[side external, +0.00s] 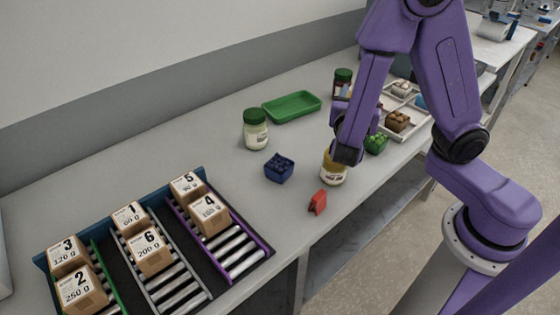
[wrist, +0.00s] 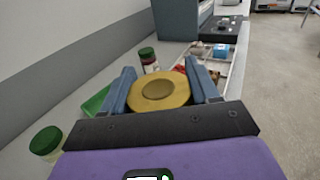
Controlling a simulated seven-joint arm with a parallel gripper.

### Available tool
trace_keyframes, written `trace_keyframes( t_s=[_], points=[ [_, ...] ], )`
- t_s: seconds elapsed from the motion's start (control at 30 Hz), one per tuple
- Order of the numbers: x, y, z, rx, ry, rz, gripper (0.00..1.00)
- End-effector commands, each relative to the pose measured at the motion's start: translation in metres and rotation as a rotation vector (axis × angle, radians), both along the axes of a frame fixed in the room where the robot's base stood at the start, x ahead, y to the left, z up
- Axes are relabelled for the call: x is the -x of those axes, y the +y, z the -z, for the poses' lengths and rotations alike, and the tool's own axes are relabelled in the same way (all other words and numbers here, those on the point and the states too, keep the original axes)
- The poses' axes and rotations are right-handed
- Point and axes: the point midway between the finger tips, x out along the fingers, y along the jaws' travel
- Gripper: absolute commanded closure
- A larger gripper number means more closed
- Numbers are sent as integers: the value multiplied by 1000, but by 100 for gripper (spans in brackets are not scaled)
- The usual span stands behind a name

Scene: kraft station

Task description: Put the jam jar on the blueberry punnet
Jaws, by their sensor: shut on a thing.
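My gripper (wrist: 160,88) is shut on a jar with a yellow-gold lid (wrist: 158,90), one finger on each side. In the side view this jar (side external: 333,172) is upright at the table's front part, its top partly hidden by my gripper. Whether it touches the table is unclear, and its label is too small to read. The blueberry punnet (side external: 279,169), a small blue basket with dark fruit, stands on the table to the left of the held jar, apart from it. A dark red jar with a green lid (side external: 342,82) stands at the back.
A pale jar with a green lid (side external: 256,130) stands behind the blue punnet. A green tray (side external: 292,106) lies further back. A red object (side external: 317,201) is near the front edge. A green punnet (side external: 376,143) and a divided tray (side external: 412,104) are at right; numbered boxes (side external: 150,250) at left.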

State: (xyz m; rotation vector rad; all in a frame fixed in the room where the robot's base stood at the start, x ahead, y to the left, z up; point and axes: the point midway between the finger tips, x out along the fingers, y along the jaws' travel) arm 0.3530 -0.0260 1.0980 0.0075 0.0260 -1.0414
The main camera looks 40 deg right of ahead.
Motion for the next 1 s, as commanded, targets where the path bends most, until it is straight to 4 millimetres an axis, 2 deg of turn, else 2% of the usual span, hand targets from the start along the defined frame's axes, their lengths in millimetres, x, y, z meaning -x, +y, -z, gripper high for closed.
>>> trace_keyframes(
  t_s=[0.37,0.7,1.0],
  points=[
    [-8,44,-15,-1,-4,-354,86],
    [7,88,-31,7,-18,-657,86],
    [20,110,-39,14,-30,-796,86]
  ],
)
